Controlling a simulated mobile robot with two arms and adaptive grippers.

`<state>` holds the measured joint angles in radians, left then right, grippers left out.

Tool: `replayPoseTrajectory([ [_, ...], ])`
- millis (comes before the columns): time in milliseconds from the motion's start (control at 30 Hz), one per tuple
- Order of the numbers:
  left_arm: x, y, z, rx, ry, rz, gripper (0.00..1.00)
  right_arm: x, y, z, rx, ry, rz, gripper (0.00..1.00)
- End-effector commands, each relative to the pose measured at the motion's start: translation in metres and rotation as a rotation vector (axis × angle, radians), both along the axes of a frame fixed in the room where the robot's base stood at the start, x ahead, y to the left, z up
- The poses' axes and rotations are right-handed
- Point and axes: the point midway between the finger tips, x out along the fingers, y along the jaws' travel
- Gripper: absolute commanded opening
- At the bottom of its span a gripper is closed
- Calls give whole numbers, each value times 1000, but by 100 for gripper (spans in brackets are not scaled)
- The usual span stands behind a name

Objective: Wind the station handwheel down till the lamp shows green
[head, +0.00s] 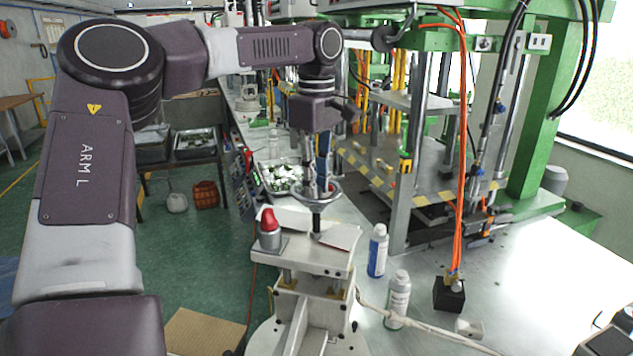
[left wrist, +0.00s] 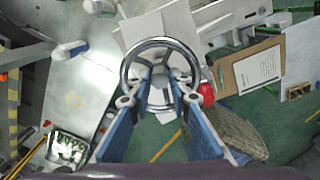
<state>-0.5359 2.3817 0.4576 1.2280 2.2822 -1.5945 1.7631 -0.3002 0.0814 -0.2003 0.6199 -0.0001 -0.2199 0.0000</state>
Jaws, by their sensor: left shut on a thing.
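The handwheel (head: 333,196) is a small chromed ring on a dark upright screw, on top of the pale station (head: 318,262). In the left wrist view the handwheel (left wrist: 161,41) shows as a ring with a hub inside. My left gripper (head: 317,189) points straight down from above and is shut on the handwheel, with its blue fingers (left wrist: 159,98) at the ring. The lamp (head: 268,221) is a red dome on a grey base at the station's left; no green shows. It also appears in the left wrist view (left wrist: 207,94).
A blue-labelled bottle (head: 378,251) and a white bottle (head: 398,299) stand right of the station. A black block (head: 449,294) with orange hoses is farther right. A green-framed press (head: 530,120) stands behind. Green floor is open at left.

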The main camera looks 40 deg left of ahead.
Motion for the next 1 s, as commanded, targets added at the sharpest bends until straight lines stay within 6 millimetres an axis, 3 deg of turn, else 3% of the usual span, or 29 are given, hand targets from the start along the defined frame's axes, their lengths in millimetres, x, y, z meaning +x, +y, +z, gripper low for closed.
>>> replayPoseTrajectory([
  [600,-2,-1,-3,-2,8,575,0,0,0,0,0,0,-1,42],
  [1000,-2,-1,-3,0,9,832,0,0,1,0,1,0,-1,42],
])
